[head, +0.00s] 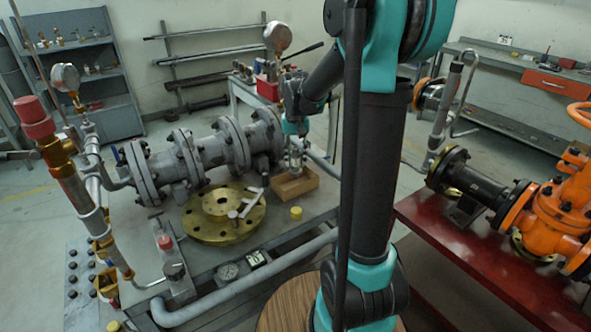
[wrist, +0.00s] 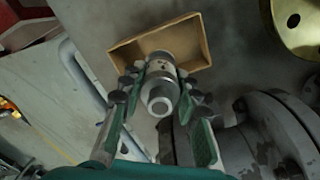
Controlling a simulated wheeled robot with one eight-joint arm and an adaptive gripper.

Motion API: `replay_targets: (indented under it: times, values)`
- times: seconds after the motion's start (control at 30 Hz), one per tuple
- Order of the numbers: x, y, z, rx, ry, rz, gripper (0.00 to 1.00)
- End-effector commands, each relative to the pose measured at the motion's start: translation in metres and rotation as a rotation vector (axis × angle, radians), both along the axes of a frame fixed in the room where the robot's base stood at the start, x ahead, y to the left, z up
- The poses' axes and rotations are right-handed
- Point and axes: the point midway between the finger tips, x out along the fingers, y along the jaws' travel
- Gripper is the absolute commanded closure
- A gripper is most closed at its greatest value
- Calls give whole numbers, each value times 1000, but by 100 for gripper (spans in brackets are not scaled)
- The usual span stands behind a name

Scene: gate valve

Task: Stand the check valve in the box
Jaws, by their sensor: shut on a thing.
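The check valve (wrist: 161,92) is a grey metal cylinder with a narrower open end facing the wrist camera. My gripper (wrist: 158,78) is shut on it, with a finger on each side. In the head view the valve (head: 296,160) hangs roughly upright below my gripper (head: 295,143), partly hidden by the fingers. The box (head: 297,186) is a shallow open brown tray on the grey bench, directly below the valve. In the wrist view the valve's far end overlaps the box (wrist: 203,38). I cannot tell whether that end touches the box floor.
A flanged grey pipe (head: 205,153) runs along the bench left of and behind the box. A brass flange disc (head: 225,228) lies left of the box with a pale tool on it. A small yellow cap (head: 296,213) stands in front of the box.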

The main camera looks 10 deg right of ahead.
Motion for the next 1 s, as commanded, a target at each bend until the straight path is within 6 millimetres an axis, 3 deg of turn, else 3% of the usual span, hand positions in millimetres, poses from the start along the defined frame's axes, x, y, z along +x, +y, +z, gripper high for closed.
replay_targets:
  times: [0.4, 0.83, 0.87, 1.0]
  values:
    - [0, 0, -42, 0, 0, 0, 100]
    - [0, 0, -48, 0, 0, 0, 100]
    - [0, 0, -48, 0, 0, 0, 65]
    - [0, 0, -48, 0, 0, 0, 48]
